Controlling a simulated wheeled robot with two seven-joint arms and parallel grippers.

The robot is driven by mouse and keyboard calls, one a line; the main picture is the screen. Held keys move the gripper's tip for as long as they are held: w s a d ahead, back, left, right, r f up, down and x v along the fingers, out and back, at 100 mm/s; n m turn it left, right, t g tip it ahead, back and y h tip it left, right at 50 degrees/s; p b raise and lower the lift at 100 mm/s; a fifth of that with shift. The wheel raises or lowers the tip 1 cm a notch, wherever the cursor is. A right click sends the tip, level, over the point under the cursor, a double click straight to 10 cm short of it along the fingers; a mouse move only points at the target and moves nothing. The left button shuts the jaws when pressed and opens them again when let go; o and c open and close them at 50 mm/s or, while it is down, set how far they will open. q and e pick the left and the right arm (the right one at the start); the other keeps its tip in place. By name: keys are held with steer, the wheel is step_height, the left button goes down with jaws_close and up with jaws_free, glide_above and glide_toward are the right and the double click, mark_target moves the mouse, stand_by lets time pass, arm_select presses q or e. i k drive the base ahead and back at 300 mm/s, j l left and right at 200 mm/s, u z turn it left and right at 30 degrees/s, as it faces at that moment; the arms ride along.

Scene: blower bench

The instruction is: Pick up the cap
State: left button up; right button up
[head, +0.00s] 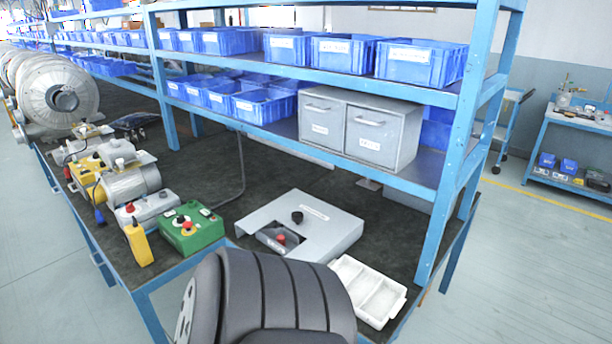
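A small black round piece (297,216) sits on top of a grey sloped metal housing (325,228) on the dark bench top; it may be the cap, but I cannot tell for sure. A small red round piece (281,239) shows in the recess at the front of the same housing. A dark ribbed part, likely one of my arm links, fills the bottom middle and hides the bench edge in front of the housing. Neither of my grippers shows in the head view.
A white compartment tray (401,302) lies right of the housing. A green control box (190,228), a yellow pendant (138,244) and motors stand left. A blue shelf frame (455,170) with blue bins and grey drawers (361,128) rises behind. Dark bench mat (240,190) is bare behind the housing.

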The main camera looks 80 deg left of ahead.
mark_target(280, 238)
steer(key=i+u, duration=0.45)
steer(key=i+l+u, duration=0.2)
steer(key=u, duration=0.3)
steer(key=i+u, duration=0.15)
steer(key=u, duration=0.25)
steer(key=i+u, duration=0.15)
steer(key=u, duration=0.3)
steer(key=i+l+u, duration=0.1)
steer(key=u, duration=0.3)
steer(key=i+l+u, duration=0.15)
steer(key=u, duration=0.3)
steer(key=i+l+u, duration=0.1)
steer(key=u, duration=0.3)
steer(key=l, duration=0.1)
